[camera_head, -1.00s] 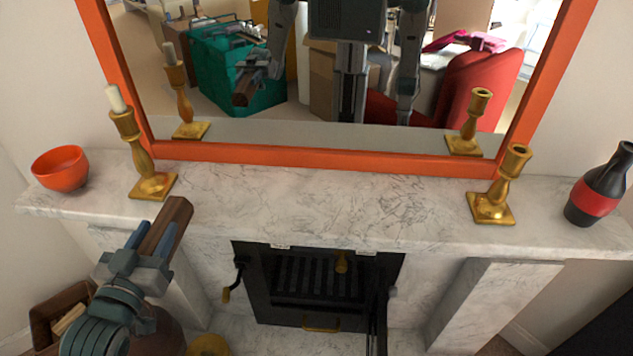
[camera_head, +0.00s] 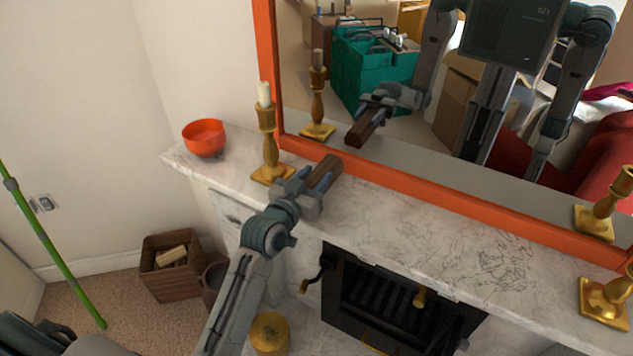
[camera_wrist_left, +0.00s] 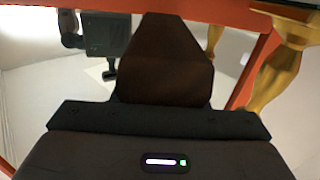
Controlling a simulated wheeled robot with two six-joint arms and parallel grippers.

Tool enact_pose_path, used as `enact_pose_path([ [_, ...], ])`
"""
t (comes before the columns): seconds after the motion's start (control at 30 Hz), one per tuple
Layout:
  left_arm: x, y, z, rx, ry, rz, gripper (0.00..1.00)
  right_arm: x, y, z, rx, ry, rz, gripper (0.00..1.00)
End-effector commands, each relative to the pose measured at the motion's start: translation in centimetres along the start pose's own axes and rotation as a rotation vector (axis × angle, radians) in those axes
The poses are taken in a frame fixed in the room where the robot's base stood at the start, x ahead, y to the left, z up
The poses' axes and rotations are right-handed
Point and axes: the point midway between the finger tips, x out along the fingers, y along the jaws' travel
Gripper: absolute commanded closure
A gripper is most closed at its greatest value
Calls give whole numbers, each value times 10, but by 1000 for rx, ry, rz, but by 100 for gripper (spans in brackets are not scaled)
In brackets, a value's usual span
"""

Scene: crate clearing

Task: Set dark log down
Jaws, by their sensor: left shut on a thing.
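The dark log (camera_head: 325,173) is a brown, angular block. It is held in my left gripper (camera_head: 303,191) over the left part of the marble mantel (camera_head: 400,226), close to the orange mirror frame. The gripper is shut on the log's near end. I cannot tell whether the log touches the mantel. In the left wrist view the log (camera_wrist_left: 165,60) points away from the gripper, towards the mirror. My right gripper is not directly in view.
A brass candlestick with a candle (camera_head: 267,140) stands just left of the log; an orange bowl (camera_head: 204,138) is farther left. The orange mirror frame (camera_head: 420,198) rises behind. A wooden crate (camera_head: 170,267) stands on the floor.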

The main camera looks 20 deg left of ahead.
Motion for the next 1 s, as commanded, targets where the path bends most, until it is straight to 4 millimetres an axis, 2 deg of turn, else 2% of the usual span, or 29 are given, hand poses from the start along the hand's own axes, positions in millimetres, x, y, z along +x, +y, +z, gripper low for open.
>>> enact_pose_path([
  [0.13, 9, 1, 3, 0, 0, 0, 89, -5, -1, 0, 1, -1, -1, 64],
  [0.4, 8, 0, 35, 1, 0, -1, 89, -14, -1, -1, 1, 0, -2, 64],
  [0.73, 8, 0, 39, 2, 2, -1, 89, -10, -1, -1, 1, 0, -2, 64],
  [0.77, 8, 0, 40, 1, 0, -1, 58, -10, -1, -1, 1, 0, -2, 64],
  [0.8, 8, 0, 38, 1, 0, -1, 51, -11, 0, -1, 1, 0, -1, 64],
  [0.87, 8, 0, 38, 1, 0, -1, 39, -11, 0, -1, 1, 0, -1, 64],
  [1.0, 8, 0, 38, 1, 0, -1, 38, -11, 1, -1, 0, 0, 0, 64],
])
